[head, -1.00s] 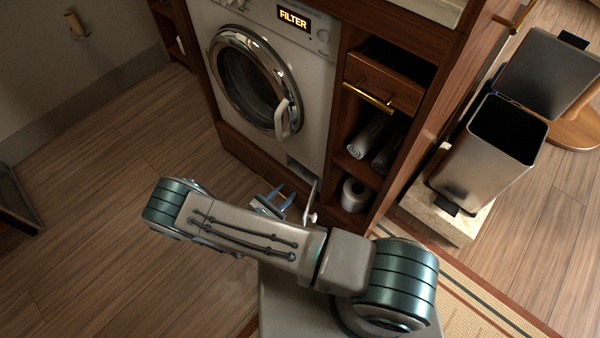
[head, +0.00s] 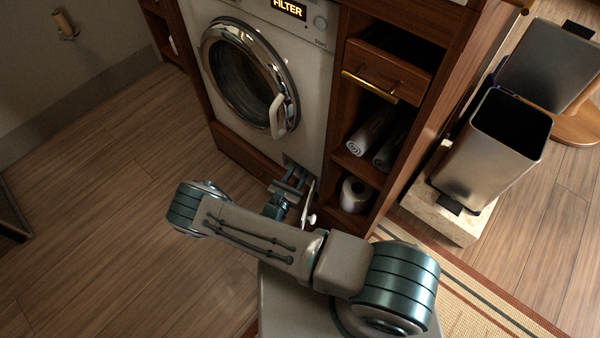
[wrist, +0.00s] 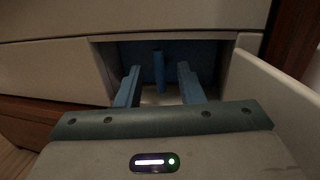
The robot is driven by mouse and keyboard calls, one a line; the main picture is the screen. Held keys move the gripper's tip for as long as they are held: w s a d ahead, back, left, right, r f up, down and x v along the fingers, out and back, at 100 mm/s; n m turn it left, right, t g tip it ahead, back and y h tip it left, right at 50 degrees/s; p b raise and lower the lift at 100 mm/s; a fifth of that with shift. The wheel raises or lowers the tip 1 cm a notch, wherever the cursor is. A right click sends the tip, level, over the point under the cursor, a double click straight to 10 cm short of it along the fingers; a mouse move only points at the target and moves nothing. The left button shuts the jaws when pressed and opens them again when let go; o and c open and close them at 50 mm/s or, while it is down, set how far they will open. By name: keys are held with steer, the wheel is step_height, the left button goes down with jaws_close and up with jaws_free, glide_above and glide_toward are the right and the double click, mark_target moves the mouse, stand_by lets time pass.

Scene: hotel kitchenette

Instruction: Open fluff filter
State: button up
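The fluff filter (wrist: 158,74) shows in the wrist view as an upright blue grip inside the dark blue-lined recess low in the washing machine (head: 308,105). The white filter flap (wrist: 285,95) stands open to the right of the recess; in the head view (head: 310,197) it is edge-on. My gripper (wrist: 158,90) is open. Its two blue fingers reach into the recess, one on each side of the filter grip, with gaps on both sides. In the head view my gripper (head: 288,185) is at the recess, and the filter cannot be made out.
The machine's round door (head: 250,75) is shut, and its display (head: 289,8) reads FILTER. A wooden shelf unit with rolled towels (head: 370,135) and a paper roll (head: 356,195) stands right of the flap. A metal bin (head: 492,150) stands farther right. Floor at left is clear.

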steer(key=shift+x, duration=1)
jaws_close()
steer(key=w+a+b+v, duration=0.1)
steer(key=w+a+v, duration=0.1)
steer(key=v, duration=1.4)
steer(key=shift+s+a, duration=0.3)
steer(key=shift+a, duration=0.4)
jaws_free()
